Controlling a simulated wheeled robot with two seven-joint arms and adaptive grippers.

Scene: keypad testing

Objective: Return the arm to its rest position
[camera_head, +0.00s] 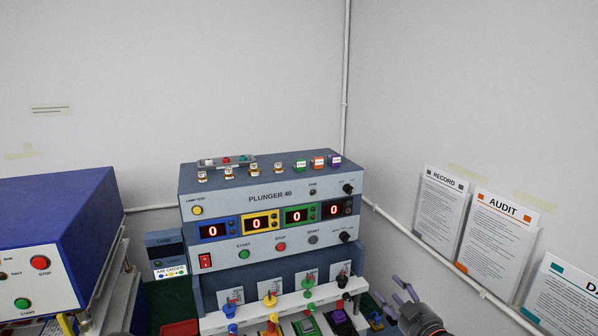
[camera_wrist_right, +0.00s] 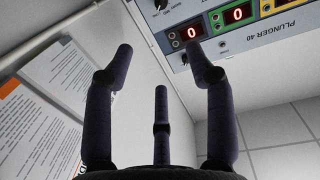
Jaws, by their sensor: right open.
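My right gripper (camera_head: 392,293) is at the lower right of the head view, beside the right front of the PLUNGER 40 machine. Its dark purple fingers are spread open with nothing between them. In the right wrist view the three fingers (camera_wrist_right: 160,62) stand apart and empty. The machine (camera_head: 270,197) shows there upside down beyond the fingers (camera_wrist_right: 262,42), apart from them. My left gripper is in neither view.
The machine has several red zero displays and a front rack (camera_head: 290,305) with colored plungers. A blue-topped box (camera_head: 60,215) stands left. RECORD (camera_head: 438,215) and AUDIT (camera_head: 495,240) sheets line the right wall. A gap separates the machine from that wall.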

